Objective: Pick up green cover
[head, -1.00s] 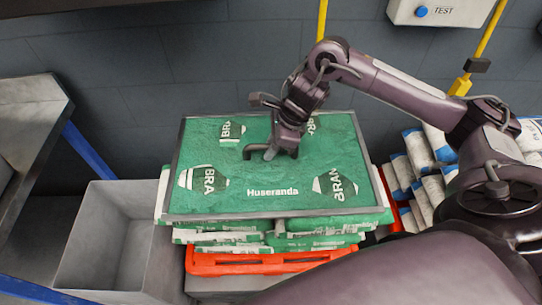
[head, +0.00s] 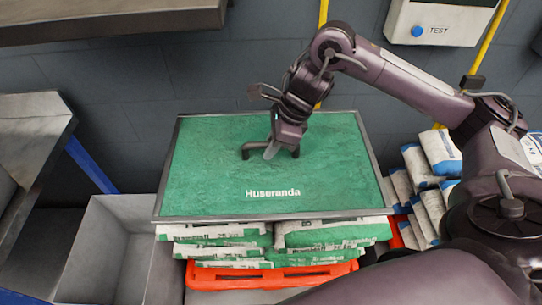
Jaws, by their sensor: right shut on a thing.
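The green cover (head: 215,185) is a flat green panel with a grey rim and the word "Huseranda" near its front edge. It lies level over the stack of green and white sacks (head: 330,235). A dark handle (head: 247,150) stands at the middle of its top. My right gripper (head: 272,149) comes down from above and is shut on this handle. The fingers partly hide the handle. A clear gap between cover and sacks is hard to make out. My left gripper is not in view.
The sacks rest on a red pallet (head: 270,277). An open grey bin (head: 110,250) stands close on the left, beside a metal table (head: 40,135). More white and blue sacks (head: 432,155) are at right. A box marked TEST (head: 440,22) hangs on the wall behind.

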